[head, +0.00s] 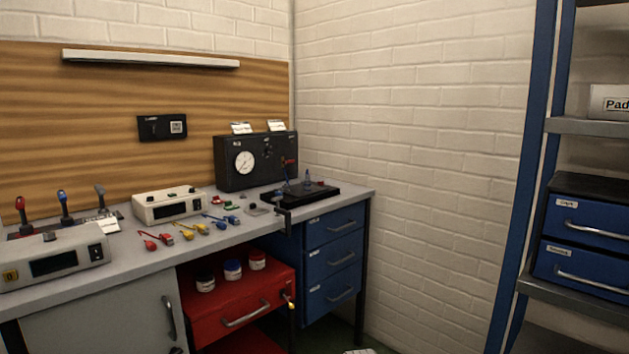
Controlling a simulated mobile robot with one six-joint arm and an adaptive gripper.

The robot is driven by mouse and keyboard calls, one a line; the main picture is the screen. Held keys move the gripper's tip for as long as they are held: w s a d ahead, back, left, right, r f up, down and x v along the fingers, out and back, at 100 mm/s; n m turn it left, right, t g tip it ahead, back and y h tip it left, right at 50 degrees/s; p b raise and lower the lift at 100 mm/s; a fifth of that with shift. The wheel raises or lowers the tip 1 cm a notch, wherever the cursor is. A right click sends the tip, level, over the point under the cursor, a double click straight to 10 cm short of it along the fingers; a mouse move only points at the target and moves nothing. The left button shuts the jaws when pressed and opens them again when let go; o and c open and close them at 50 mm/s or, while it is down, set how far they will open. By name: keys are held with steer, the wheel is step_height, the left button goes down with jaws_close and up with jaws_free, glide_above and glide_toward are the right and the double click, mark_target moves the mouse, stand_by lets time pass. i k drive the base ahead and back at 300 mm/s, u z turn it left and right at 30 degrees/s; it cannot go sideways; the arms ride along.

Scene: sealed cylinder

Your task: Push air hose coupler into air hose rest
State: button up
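A small brass-coloured piece (289,298) with a dark part below it shows in front of the right end of the open red drawer. It may be the air hose coupler, but it is too small to tell. A dark bracket (284,218) sits on the bench's front edge above it. It may be the air hose rest; I cannot tell for sure. The two are apart, with the bracket higher. My gripper is not in view.
The grey bench (130,262) holds meters, coloured leads and a black gauge box (255,161). A blue shelf rack (530,170) stands at right.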

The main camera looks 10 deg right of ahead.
mark_target(308, 181)
steer(key=i, duration=1.45)
steer(key=u, duration=0.1)
